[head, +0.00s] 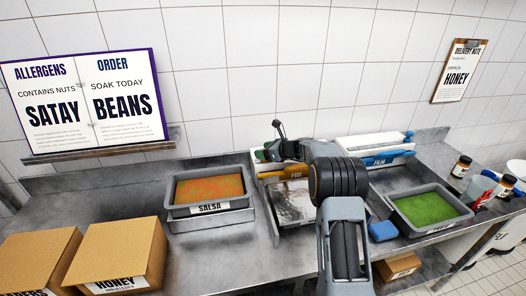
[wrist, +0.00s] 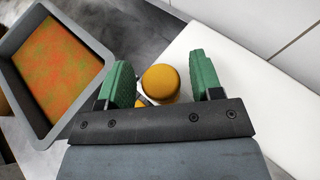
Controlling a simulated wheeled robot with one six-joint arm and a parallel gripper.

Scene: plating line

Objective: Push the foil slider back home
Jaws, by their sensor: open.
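The foil box (head: 292,202) stands at the back of the steel counter, with a yellow-orange slider bar (head: 287,173) along its top edge. A round orange knob (wrist: 160,82) shows in the wrist view and appears to be the slider's knob. My gripper (head: 262,155) is over the left end of the foil box. In the wrist view my gripper (wrist: 162,82) is open, its two green fingers either side of the knob. The knob lies closer to the left finger, with a clear gap to the right finger. In the head view the gripper hides the knob.
A grey tray of salsa (head: 208,210) stands left of the foil box. A film box with a blue slider (head: 386,158) is to its right, and a tray of green food (head: 462,225) stands further right. Cardboard boxes (head: 115,250) fill the front left. The tiled wall is close behind.

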